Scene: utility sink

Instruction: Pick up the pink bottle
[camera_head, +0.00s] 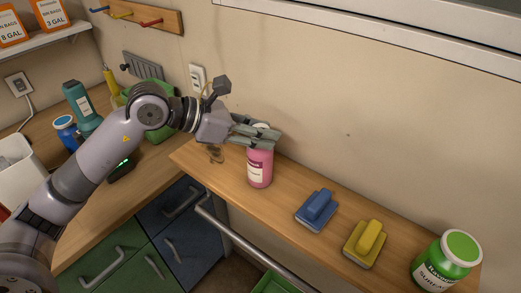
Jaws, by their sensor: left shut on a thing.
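The pink bottle (260,170) stands upright at the left part of the wooden shelf along the wall. It has a pale label on its lower front. My left gripper (263,135) reaches in from the left and is shut on the bottle's top, with its fingers around the neck and cap. The fingers hide most of the cap. The bottle's base looks to be on or very close to the shelf; I cannot tell whether it touches. My right gripper is not in view.
A teal bottle (82,108) and a green bin (158,133) stand behind my arm.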

